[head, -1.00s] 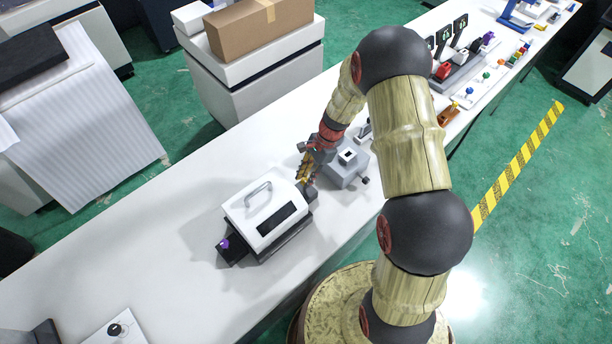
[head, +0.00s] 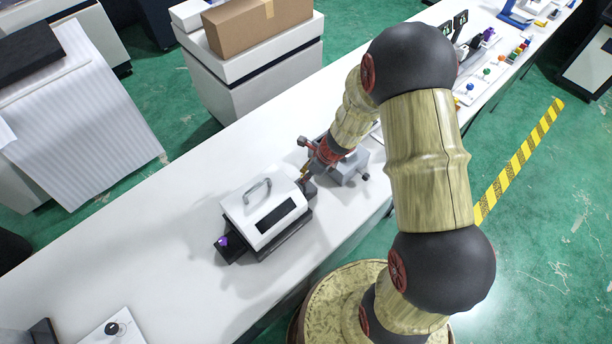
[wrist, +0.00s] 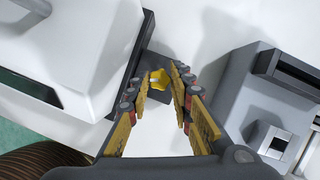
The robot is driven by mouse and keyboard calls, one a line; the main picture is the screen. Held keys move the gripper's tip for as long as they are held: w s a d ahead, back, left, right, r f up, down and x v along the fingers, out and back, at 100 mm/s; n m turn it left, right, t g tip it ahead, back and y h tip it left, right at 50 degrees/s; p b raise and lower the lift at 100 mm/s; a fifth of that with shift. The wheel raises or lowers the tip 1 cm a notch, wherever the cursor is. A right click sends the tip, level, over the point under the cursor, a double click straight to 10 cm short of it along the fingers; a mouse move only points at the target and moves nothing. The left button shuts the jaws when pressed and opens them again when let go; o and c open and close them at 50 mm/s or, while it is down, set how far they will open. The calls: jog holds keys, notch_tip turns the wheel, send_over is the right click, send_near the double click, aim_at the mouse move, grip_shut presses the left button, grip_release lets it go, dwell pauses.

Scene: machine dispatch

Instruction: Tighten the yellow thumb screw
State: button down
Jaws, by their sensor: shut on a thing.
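The yellow thumb screw (wrist: 158,79) is a small lobed knob on a dark block (wrist: 160,60) at the side of the white-and-black machine (head: 262,208). In the wrist view it sits between the fingertips of my gripper (wrist: 159,80). The fingers are shut on the screw from both sides. In the head view my gripper (head: 306,178) is low at the machine's right end, and the screw is hidden there. The machine's white cover also fills the left of the wrist view (wrist: 75,40). It has a grey handle and a dark window.
A grey device (wrist: 250,95) stands close to the right of my gripper; it also shows in the head view (head: 352,167). A purple knob (head: 222,241) is at the machine's left end. Several small items stand at the far right.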

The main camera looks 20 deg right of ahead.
jog(key=m+t+h+b, duration=0.1)
jog(key=m, duration=0.2)
jog(key=shift+a+m, duration=0.15)
jog(key=shift+m, duration=0.15)
jog(key=shift+m+h+b, duration=0.5)
jog(key=shift+m, duration=0.9)
jog(key=shift+r, duration=0.1)
jog(key=c, duration=1.7)
grip_release()
jog(key=shift+o, duration=0.6)
jog(key=a+v, duration=0.1)
jog(key=v, duration=1)
jog(key=shift+s+d+r, duration=0.3)
jog(key=shift+s+d, duration=0.05)
jog(key=shift+d, duration=0.05)
